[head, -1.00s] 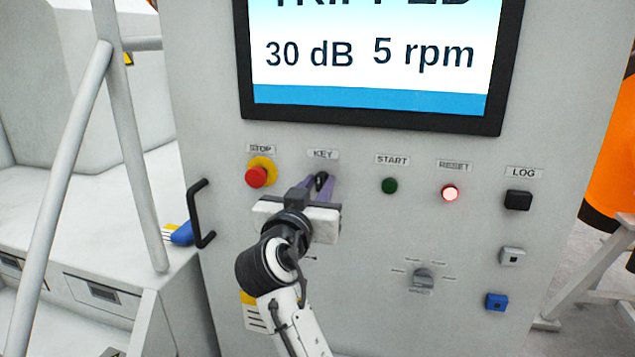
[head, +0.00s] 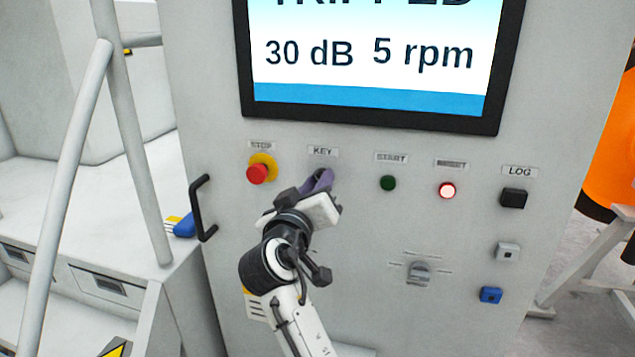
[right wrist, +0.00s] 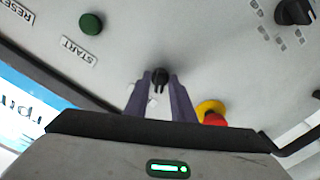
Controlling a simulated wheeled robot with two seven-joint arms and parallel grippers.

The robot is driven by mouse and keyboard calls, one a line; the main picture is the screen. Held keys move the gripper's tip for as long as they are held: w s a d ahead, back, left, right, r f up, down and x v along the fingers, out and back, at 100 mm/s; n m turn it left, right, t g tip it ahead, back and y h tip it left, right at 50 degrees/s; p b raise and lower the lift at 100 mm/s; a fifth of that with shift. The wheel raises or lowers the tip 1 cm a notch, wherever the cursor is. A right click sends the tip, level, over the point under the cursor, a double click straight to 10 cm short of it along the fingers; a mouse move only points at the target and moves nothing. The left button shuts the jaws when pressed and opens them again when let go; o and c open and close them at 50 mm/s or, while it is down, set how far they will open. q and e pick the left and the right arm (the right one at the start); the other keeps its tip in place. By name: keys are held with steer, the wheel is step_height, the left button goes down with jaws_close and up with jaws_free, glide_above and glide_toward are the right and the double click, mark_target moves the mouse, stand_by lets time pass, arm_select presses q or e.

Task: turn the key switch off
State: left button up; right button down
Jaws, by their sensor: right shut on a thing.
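The key switch is a small black knob under the KEY label (head: 322,151) on the grey panel. In the right wrist view the black key switch (right wrist: 160,78) sits between the purple fingers of my right gripper (right wrist: 160,92). My right gripper (head: 322,181) is shut on it, with its body tilted in the head view, and its fingers and body hide most of the switch there. My left gripper is not in view.
The red STOP button (head: 258,172) is close on the left. The green START button (head: 388,183) and lit RESET button (head: 447,190) are to the right. A grey selector knob (head: 419,272) is lower. A black handle (head: 203,208) sticks out at left. The screen (head: 375,60) reads 30 dB, 5 rpm.

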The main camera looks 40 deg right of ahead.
stand_by(0.3)
steer(key=c, duration=1.8)
jaws_free()
